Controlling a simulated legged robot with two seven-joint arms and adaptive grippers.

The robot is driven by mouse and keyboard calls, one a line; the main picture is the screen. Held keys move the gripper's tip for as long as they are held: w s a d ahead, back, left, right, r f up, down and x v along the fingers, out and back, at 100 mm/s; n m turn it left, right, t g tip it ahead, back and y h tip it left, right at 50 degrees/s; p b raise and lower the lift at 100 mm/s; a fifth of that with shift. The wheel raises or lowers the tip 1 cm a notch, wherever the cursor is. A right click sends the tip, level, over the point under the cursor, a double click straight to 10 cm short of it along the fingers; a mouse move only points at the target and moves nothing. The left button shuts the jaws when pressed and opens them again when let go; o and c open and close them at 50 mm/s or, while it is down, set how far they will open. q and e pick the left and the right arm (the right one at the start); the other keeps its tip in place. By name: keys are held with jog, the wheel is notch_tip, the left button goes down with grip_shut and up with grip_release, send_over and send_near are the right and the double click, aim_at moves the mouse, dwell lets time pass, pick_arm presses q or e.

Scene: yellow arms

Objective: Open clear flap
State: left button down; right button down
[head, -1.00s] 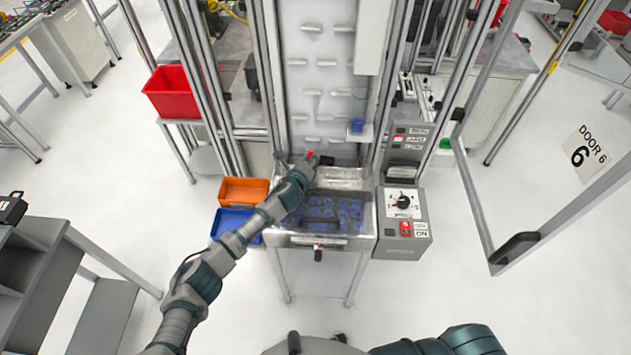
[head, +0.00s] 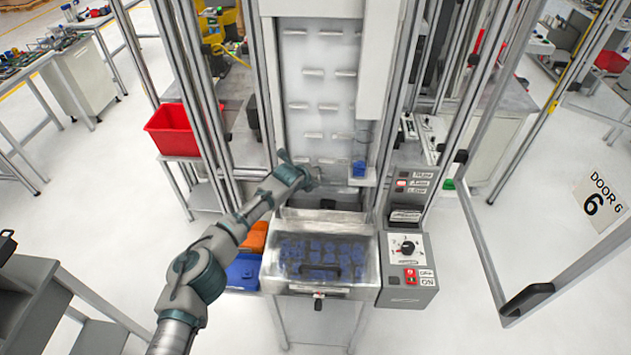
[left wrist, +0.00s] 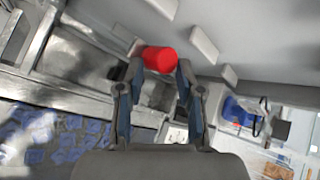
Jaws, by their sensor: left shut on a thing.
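A clear flap (head: 357,248) lies over a metal bin of blue parts (head: 305,250), with a dark handle across its front part. My left gripper (head: 312,178) is above and behind the flap, close to the pale upright panel, and apart from the flap. In the left wrist view my left gripper (left wrist: 160,80) is shut on a red cylinder (left wrist: 159,60) held at its fingertips. The blue parts show at lower left in that view. The red cylinder is hidden in the head view. My right gripper is out of view.
A control box (head: 406,270) with a dial and red switch stands right of the bin. Orange (head: 255,238) and blue (head: 244,272) trays sit at its left. A blue part (head: 359,168) rests on a small ledge by the panel (head: 320,95). An open door frame stands at right.

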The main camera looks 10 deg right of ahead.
pick_arm(q)
jog(key=shift+w+f+g+b, duration=0.1)
jog(key=shift+f+g+b, duration=0.2)
jog(key=shift+f+g, duration=0.1)
jog(key=c, duration=0.9)
grip_release()
jog(key=shift+c, duration=0.2)
jog(key=shift+w+d+f, duration=0.15)
jog(key=shift+w, duration=0.2)
jog(key=shift+d+r, duration=0.1)
jog(key=shift+r, duration=0.2)
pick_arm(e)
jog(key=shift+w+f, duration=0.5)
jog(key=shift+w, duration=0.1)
pick_arm(q)
jog(key=shift+r, duration=0.15)
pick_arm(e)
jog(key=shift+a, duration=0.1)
